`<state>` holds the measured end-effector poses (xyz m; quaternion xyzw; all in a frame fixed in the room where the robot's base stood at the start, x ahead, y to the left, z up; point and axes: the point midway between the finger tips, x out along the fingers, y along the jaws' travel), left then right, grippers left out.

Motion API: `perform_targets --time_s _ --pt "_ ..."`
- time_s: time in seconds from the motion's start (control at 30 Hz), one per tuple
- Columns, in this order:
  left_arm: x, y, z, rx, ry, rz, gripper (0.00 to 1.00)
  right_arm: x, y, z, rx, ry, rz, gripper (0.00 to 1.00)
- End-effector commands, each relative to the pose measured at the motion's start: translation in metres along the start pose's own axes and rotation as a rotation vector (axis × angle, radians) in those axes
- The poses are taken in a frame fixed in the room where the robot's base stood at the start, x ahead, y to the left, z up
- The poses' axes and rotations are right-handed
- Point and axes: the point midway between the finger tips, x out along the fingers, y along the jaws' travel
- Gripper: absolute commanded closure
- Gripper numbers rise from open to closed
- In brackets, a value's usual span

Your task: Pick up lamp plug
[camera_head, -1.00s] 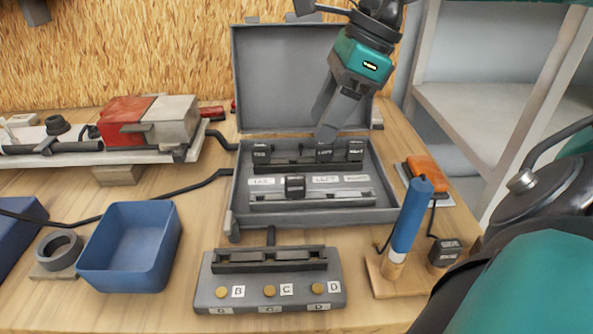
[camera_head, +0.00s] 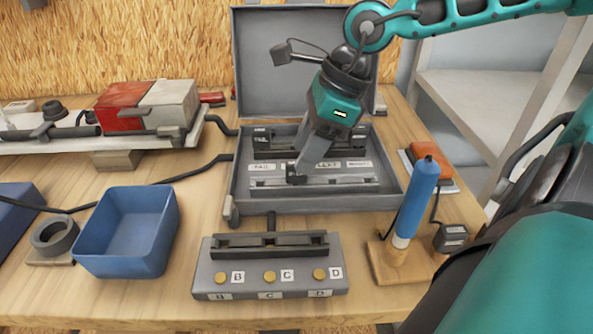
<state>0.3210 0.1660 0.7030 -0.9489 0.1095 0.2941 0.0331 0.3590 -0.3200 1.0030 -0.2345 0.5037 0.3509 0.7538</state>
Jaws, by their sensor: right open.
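Small black plugs with white labels stand in an open grey case (camera_head: 236,190). One black plug (camera_head: 295,179) is on the front rail, partly hidden by my right gripper. Another plug (camera_head: 262,136) is in the back rack; others there are hidden behind the gripper. A separate labelled black plug (camera_head: 451,238) lies on the table at the right, with a cable running up beside a blue cylinder. I cannot tell which is the lamp plug. My right gripper (camera_head: 300,172) is open, pointing down at the front-rail plug; contact is unclear. My left gripper is not in view.
The case lid (camera_head: 285,70) stands upright behind the gripper. A grey box (camera_head: 270,290) with brass buttons is in front of the case. A blue bin (camera_head: 165,225) is at left. The blue cylinder (camera_head: 416,198) stands at right on a wooden block, near an orange tool (camera_head: 430,158).

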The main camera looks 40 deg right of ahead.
Motion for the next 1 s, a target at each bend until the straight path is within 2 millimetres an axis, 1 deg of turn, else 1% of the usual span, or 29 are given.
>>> perform_targets --time_s 0.03,0.1,0.23,0.37,0.6,0.67,1.0 --pt "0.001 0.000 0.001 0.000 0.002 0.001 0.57 0.009 0.001 -0.003 0.001 0.005 0.005 0.49" --pt "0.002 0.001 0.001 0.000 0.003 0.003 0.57 0.018 0.001 -0.003 0.001 0.004 0.003 0.49" --pt "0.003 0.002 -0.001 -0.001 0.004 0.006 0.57 0.028 0.001 -0.003 0.000 0.003 0.002 0.49" --pt "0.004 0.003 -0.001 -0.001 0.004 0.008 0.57 0.033 0.001 -0.002 0.000 0.000 0.000 0.49" --pt "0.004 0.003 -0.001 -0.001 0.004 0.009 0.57 0.033 0.001 -0.001 0.000 -0.001 0.000 0.49" --pt "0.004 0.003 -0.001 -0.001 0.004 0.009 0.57 0.033 0.001 -0.001 0.000 -0.001 0.000 0.54" --pt "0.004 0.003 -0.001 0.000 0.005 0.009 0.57 0.033 0.001 -0.002 0.000 -0.001 0.000 0.86"
